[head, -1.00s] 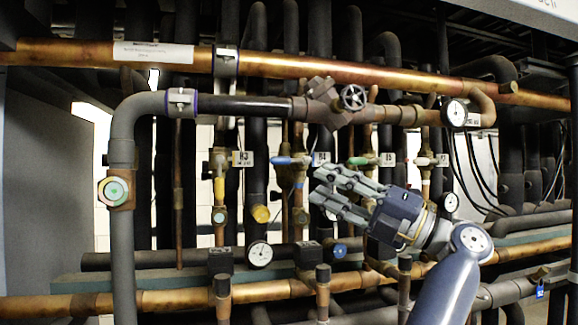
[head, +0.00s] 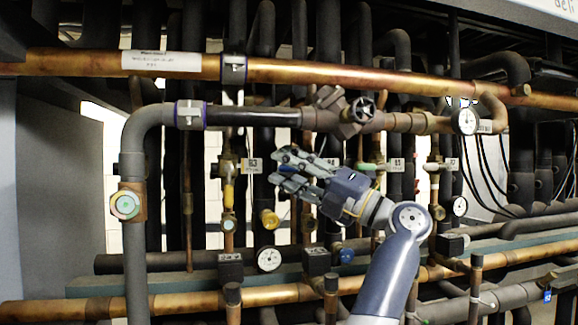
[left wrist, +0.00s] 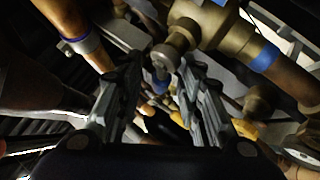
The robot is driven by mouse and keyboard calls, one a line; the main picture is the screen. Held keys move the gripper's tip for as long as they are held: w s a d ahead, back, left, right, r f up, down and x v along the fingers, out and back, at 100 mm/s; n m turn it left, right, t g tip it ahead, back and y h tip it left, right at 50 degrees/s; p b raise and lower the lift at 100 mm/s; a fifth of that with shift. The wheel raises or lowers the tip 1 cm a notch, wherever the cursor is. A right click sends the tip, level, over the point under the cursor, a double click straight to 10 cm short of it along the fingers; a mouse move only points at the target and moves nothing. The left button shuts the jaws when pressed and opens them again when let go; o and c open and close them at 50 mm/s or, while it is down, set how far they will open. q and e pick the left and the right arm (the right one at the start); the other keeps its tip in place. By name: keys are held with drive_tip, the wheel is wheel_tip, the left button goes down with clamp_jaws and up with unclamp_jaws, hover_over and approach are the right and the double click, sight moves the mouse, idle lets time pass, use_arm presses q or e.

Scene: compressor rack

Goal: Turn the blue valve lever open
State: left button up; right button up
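My left gripper (head: 275,166) is raised in front of the pipes in the head view, its arm coming up from the lower right. Its two fingers point left and stand apart. The blue valve lever is hidden behind these fingers in the head view. In the left wrist view my left gripper (left wrist: 158,72) is open, with a small dark blue part (left wrist: 160,87) between and beyond the fingers. I cannot tell for sure that this is the lever, and no grip on it shows. My right gripper is out of view.
A yellow lever (head: 229,190) hangs left of the gripper, and a green lever (head: 369,167) sits to its right. A round gauge (head: 269,259) is below. Pipes crowd the space all around.

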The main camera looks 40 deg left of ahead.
use_arm(q)
drive_tip(key=shift+c, duration=0.3)
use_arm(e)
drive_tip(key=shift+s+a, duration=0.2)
use_arm(q)
clamp_jaws()
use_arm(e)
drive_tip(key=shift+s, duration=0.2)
use_arm(q)
drive_tip(key=shift+w+f+n+h+p, duration=0.1)
drive_tip(key=shift+f+n+h+p, duration=0.1)
drive_tip(key=shift+n+h+p, duration=0.7)
drive_tip(key=n+h+p, duration=0.1)
drive_tip(key=p, duration=0.1)
drive_tip(key=f+p, duration=0.1)
drive_tip(key=p, duration=0.1)
drive_tip(key=shift+w+d+f+n+h, duration=0.15)
drive_tip(key=shift+n+h, duration=0.25)
drive_tip(key=shift+w+d+f+n+h+p, duration=0.15)
drive_tip(key=shift+f+n+h+p, duration=0.55)
drive_tip(key=shift+h+p, duration=0.4)
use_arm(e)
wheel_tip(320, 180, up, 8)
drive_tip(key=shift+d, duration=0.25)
use_arm(q)
drive_tip(key=shift+f, duration=0.1)
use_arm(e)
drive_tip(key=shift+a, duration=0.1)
